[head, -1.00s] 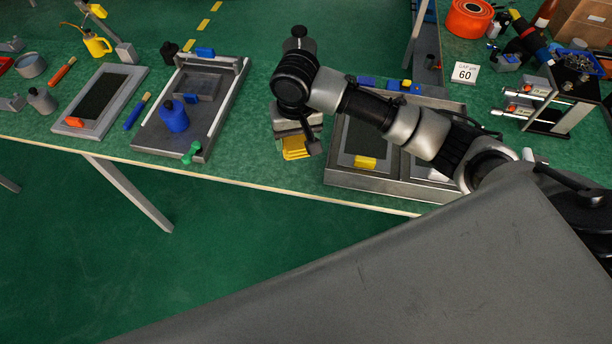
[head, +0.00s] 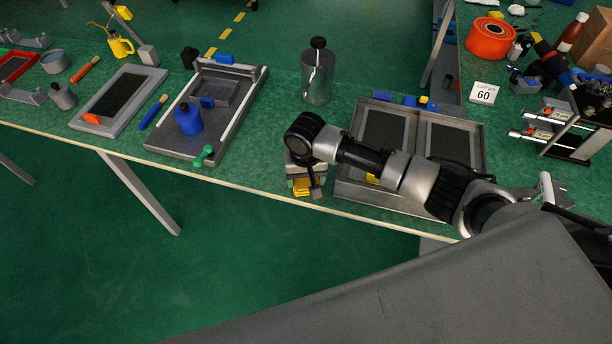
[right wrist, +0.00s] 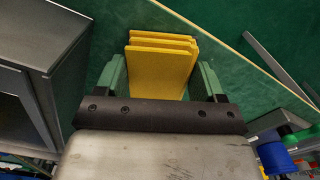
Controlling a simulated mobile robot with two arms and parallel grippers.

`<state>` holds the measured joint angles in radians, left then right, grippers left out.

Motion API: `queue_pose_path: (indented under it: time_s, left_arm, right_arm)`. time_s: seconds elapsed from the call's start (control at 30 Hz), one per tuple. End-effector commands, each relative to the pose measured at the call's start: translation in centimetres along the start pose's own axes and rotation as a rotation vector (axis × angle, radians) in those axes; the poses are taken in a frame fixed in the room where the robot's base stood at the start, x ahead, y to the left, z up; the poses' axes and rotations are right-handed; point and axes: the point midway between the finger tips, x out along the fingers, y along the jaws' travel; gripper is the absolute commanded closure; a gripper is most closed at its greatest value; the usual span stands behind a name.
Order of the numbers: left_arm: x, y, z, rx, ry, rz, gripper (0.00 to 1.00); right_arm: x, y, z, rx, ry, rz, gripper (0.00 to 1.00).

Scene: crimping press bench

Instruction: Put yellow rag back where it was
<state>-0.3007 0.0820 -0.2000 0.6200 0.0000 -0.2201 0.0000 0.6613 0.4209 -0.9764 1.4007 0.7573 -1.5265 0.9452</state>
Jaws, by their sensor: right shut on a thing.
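The yellow rag (head: 306,188), a folded stack of layers, is by the bench's front edge, just left of the grey two-panel tray (head: 343,186). My right gripper (right wrist: 160,70) is shut on it, with a green-padded finger on each side of the rag (right wrist: 160,58) in the right wrist view. In the head view the right gripper (head: 305,182) points down and partly hides the rag. I cannot tell whether the rag touches the bench. My left gripper is not in view.
The sign marked 60 (head: 484,93) stands at right. Some green bench is bare between fixture and gripper.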

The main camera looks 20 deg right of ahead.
Motion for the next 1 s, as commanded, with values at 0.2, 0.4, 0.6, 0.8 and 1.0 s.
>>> queue_pose_path:
  time_s: [0.2,0.4,0.6,0.8,1.0]
  left_arm:
    - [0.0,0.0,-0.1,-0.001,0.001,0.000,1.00]
    - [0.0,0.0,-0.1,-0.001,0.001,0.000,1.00]
    - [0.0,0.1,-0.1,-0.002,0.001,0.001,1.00]
    - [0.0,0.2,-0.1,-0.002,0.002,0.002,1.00]
    - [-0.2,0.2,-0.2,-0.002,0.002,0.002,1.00]
  right_arm:
    - [0.0,0.0,0.0,0.000,0.000,0.000,0.53]
    - [0.3,0.0,0.0,0.000,-0.001,0.001,0.17]
    - [0.2,0.0,0.0,0.000,-0.001,0.001,0.05]
    - [-0.1,0.0,0.0,-0.001,0.001,0.000,0.05]
    - [-3.0,0.0,-0.1,-0.001,0.002,-0.003,0.05]
